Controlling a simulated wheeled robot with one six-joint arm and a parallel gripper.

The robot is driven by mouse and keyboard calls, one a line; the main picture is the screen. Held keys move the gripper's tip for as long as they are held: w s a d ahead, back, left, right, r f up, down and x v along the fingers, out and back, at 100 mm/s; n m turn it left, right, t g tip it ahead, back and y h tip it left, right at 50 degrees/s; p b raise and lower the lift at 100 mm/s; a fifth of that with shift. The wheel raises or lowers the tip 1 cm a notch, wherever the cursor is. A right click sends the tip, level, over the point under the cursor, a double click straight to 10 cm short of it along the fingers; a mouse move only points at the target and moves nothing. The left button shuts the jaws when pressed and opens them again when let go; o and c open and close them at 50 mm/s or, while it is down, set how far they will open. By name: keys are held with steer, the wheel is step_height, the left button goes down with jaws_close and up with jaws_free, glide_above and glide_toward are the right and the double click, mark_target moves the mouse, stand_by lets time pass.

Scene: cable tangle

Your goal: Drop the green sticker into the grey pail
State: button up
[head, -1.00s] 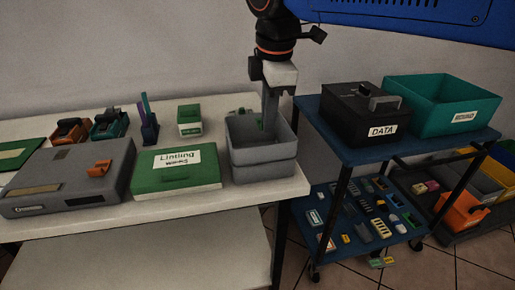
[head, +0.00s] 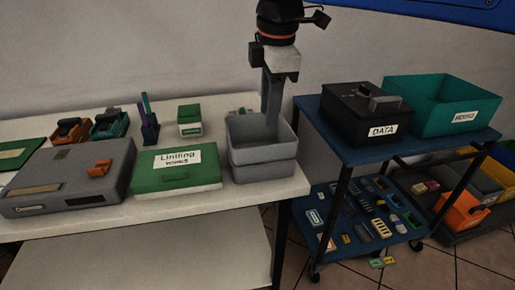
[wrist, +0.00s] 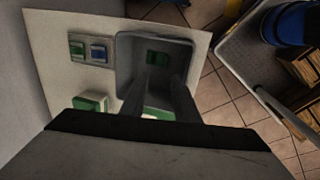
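The grey pail (head: 262,158) stands at the right end of the white table, and it also shows in the wrist view (wrist: 125,62). My gripper (head: 271,114) points down over the pail, with its fingertips around rim height. In the wrist view my gripper's two fingers (wrist: 160,82) are apart, with a gap between them. A small dark green piece, which looks like the green sticker (wrist: 158,58), shows inside the pail just beyond the fingertips. It seems to lie on the pail floor, apart from the fingers. The pail's near wall hides it in the head view.
A green and white box (head: 176,172) is left of the pail, with a smaller green box (head: 189,120) behind. A black DATA box (head: 366,112) and teal bin (head: 440,104) stand on the cart at right.

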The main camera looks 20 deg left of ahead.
step_height(320, 180, up, 14)
steer(key=s+d, duration=0.1)
steer(key=s, duration=0.1)
steer(key=shift+s+d+r, duration=0.15)
steer(key=shift+s+d, duration=0.05)
steer(key=shift+d, duration=0.05)
steer(key=w+d+f+m, duration=0.1)
steer(key=d+f+m, duration=0.3)
steer(key=d, duration=0.4)
steer(key=w+d+f+m+t, duration=0.1)
steer(key=d+f+m, duration=0.2)
steer(key=d+f, duration=0.35)
steer(key=w+d+f+m, duration=0.15)
steer(key=d+m, duration=0.25)
steer(key=d, duration=0.6)
steer(key=s+d+f+m, duration=0.4)
steer(key=d+f, duration=0.2)
steer(key=f, duration=0.2)
steer(key=s+d+f+m+t, duration=0.1)
steer(key=s+d+f+m, duration=0.3)
steer(key=f, duration=0.3)
steer(key=s+d+f+m+t+h, duration=0.1)
steer(key=s+d+f+m, duration=0.3)
steer(key=d+f, duration=0.3)
steer(key=shift+d+f+m, duration=0.35)
steer(key=shift+f+m, duration=0.25)
steer(key=shift+f, duration=0.2)
